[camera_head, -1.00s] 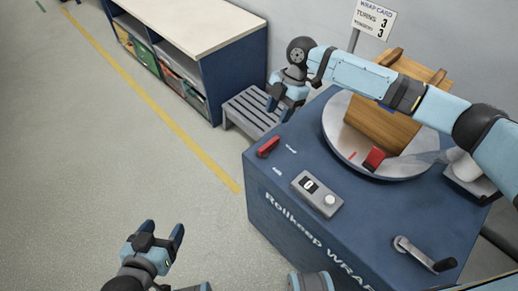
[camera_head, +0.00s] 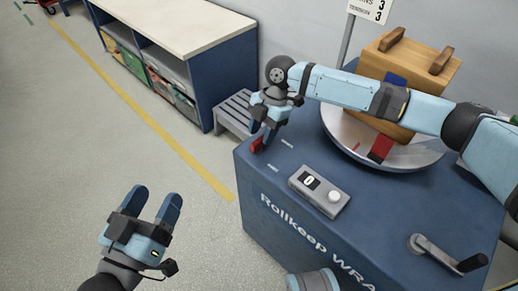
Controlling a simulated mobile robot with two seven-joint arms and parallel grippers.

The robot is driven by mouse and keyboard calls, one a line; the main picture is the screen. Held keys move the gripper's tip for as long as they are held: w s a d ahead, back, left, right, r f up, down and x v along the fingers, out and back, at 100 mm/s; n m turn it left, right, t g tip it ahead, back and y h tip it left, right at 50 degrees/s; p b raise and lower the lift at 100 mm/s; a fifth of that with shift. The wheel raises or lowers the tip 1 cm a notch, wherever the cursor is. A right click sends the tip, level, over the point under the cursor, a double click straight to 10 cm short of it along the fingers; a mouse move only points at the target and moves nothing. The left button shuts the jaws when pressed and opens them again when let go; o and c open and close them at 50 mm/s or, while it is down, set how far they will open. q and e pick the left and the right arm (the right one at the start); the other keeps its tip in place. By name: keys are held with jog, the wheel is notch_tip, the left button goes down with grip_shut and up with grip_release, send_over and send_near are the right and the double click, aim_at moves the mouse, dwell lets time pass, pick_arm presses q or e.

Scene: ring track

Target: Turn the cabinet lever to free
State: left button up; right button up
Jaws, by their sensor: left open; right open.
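The red cabinet lever (camera_head: 257,146) sits on the left corner of the blue cabinet's top (camera_head: 300,222). My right gripper (camera_head: 263,137) reaches across from the right and points down at the lever, its open fingers right at it. They hide part of the lever, and I cannot tell whether they touch it. Two small white labels lie on the top beside the lever, too small to read. My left gripper (camera_head: 158,207) is open and empty over the floor, left of the cabinet.
A grey box with a display and knob (camera_head: 319,191) stands near the lever. Behind it, a turntable (camera_head: 345,148) carries a wooden crate (camera_head: 412,68) and a red block (camera_head: 381,149). A crank (camera_head: 447,253) is at right. A slatted grey stool (camera_head: 234,112) stands behind the cabinet.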

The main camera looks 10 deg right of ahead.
aim_at(259, 140)
jog(key=b+x, duration=0.2)
jog(key=x, duration=0.1)
pick_arm(q)
jog(key=f+g, duration=0.1)
jog(key=f, duration=0.1)
jog(key=f+g, duration=0.1)
jog(key=f, duration=0.1)
jog(key=shift+d+f, duration=0.2)
jog(key=shift+f, duration=0.05)
pick_arm(e)
jog(key=shift+c, duration=0.2)
grip_shut()
